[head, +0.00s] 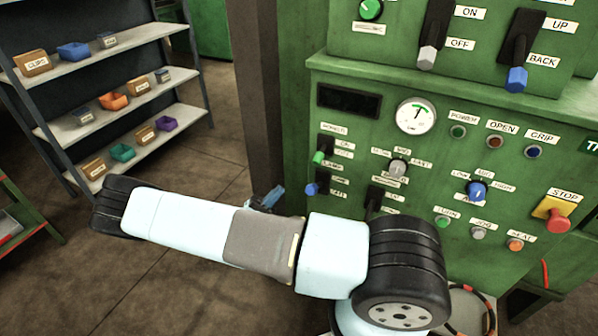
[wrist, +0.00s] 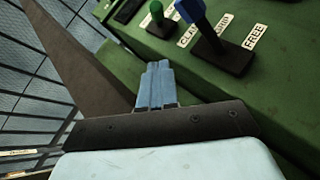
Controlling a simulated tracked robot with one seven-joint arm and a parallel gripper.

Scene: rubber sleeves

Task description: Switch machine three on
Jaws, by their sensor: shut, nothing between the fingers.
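A green machine (head: 400,82) fills the right half of the head view. A sign cut off at its right edge reads "TH" (head: 592,146). The upper panel has a lever with a grey tip (head: 427,57) between ON and OFF labels, its tip down by OFF. The lower panel has a small button (head: 457,132) under a POWER label. My gripper (head: 277,192) is shut and empty, left of the lower panel and apart from its small switches. In the wrist view its blue fingers (wrist: 157,68) are together, pointing toward the green panel's edge.
A blue-tipped lever (head: 516,80) hangs beside the ON/OFF lever. Small green (head: 319,157) and blue (head: 311,189) switches sit near my gripper. A blue selector (head: 477,191) and a red STOP button (head: 558,220) are further right. A shelf (head: 110,55) with bins stands at left.

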